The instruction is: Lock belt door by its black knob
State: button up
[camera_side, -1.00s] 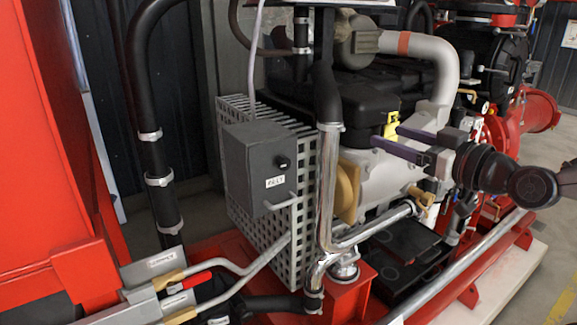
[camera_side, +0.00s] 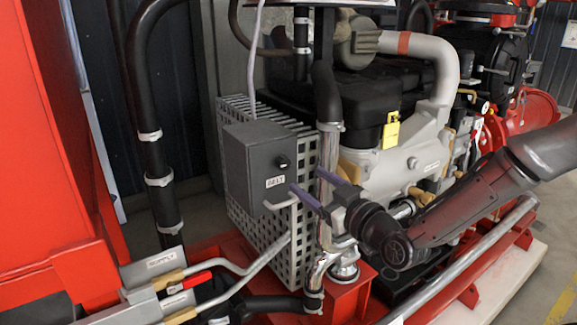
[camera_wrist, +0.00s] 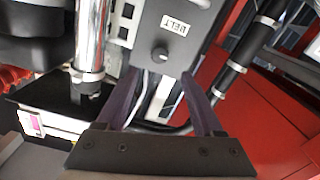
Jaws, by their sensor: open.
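The belt door is the front of a dark grey box (camera_side: 245,165) with a white "BELT" label, standing at the perforated guard. Its small round black knob (camera_side: 283,162) is on the right part of its face. In the wrist view the knob (camera_wrist: 160,54) shows near the picture's middle, below the upside-down label. A light metal handle (camera_side: 281,202) sticks out low on the box. My gripper (camera_side: 306,180) is open and empty, its purple fingers pointing at the box from the right, apart from the knob. In the wrist view the fingers (camera_wrist: 160,75) stand either side of the knob's line.
A shiny vertical pipe (camera_side: 328,205) stands right of the box, close to my fingers. A perforated grey guard (camera_side: 262,240) surrounds the box. A yellow tag (camera_side: 391,130) hangs on the engine.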

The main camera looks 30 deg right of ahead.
aim_at(286, 164)
jog(key=w, duration=0.8)
jog(key=shift+w, duration=0.4)
grip_shut()
